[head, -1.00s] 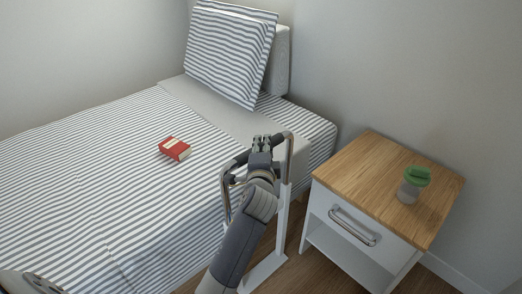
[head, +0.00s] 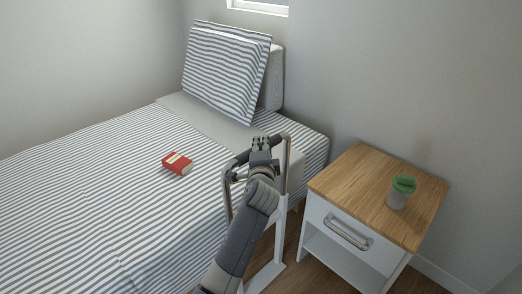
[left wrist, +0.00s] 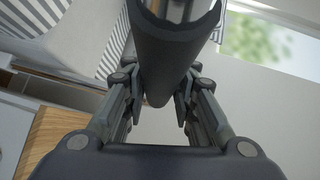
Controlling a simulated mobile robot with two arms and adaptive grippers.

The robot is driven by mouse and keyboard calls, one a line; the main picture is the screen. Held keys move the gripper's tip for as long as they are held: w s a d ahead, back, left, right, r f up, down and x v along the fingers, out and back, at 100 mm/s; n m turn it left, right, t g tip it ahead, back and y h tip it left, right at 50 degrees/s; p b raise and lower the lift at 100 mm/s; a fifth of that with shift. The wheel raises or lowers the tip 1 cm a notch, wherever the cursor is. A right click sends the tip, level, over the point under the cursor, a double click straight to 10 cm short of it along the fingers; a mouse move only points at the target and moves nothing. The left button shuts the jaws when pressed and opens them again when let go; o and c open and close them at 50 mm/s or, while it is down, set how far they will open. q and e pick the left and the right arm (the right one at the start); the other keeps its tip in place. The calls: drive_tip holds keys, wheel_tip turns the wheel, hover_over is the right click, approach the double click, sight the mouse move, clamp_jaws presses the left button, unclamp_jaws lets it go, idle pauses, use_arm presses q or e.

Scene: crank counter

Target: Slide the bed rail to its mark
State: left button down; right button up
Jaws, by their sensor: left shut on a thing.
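The bed rail (head: 287,165) is a chrome hoop with a dark padded top bar, standing on white posts at the near side of the bed. My left gripper (head: 261,143) is shut on the rail's top bar. In the left wrist view the dark padded grip (left wrist: 168,60) lies between the fingers of my left gripper (left wrist: 160,100). My arm hides part of the rail's near side. I cannot make out a mark. My right gripper is not in view.
The striped bed (head: 100,205) carries a red book (head: 177,164) and a pillow (head: 228,70). A wooden-topped nightstand (head: 365,190) with a green-lidded cup (head: 401,191) stands right of the rail. A gap of floor separates the rail and nightstand.

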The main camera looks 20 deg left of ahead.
use_arm(q)
drive_tip(key=shift+d+r, duration=0.15)
drive_tip(key=shift+r, duration=0.05)
drive_tip(key=c, duration=1.3)
unclamp_jaws()
drive_tip(key=shift+f, duration=0.1)
drive_tip(key=shift+s, duration=0.15)
drive_tip(key=v, duration=1.1)
drive_tip(key=shift+s, duration=0.3)
drive_tip(key=shift+d, duration=0.15)
